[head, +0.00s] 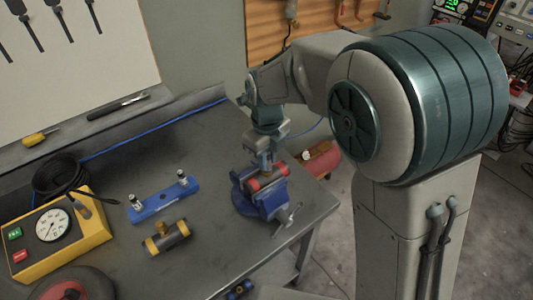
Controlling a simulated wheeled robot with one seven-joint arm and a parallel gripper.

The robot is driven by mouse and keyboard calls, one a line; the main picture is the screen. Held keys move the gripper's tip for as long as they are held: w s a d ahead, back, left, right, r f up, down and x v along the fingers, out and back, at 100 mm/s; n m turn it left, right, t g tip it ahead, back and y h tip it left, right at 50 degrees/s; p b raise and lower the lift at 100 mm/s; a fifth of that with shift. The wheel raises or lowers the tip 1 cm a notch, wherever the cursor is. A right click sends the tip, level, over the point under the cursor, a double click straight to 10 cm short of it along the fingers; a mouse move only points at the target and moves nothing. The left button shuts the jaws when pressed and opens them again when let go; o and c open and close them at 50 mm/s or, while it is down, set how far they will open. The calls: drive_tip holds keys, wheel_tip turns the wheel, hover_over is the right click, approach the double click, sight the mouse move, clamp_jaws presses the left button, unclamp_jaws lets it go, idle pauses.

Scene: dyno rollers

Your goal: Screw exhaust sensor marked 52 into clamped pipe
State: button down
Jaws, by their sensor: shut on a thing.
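The clamped pipe (256,185), with red bands at its ends, lies across the jaws of a blue vise (272,207) near the table's right edge. My gripper (268,160) points down right over the pipe. It is shut on a small exhaust sensor, mostly hidden between the fingers; its number cannot be read. I cannot tell whether the sensor's tip touches the pipe or sits in its port. A blue rack (164,201) to the left holds two upright sensors, one at the left end (135,202) and one at the right end (182,178); their marks are unreadable.
A loose pipe (168,237) with yellow bands lies in front of the rack. A yellow gauge box (52,235) and coiled black cable (60,176) stand at the left. Bare tabletop (215,265) lies left of the vise.

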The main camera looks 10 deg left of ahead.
drive_tip(key=c, duration=1.2)
unclamp_jaws()
drive_tip(key=shift+c, duration=0.2)
drive_tip(key=shift+r, duration=0.1)
wheel_tip(320, 180, up, 14)
drive_tip(key=b, duration=0.2)
drive_tip(key=shift+d, duration=0.1)
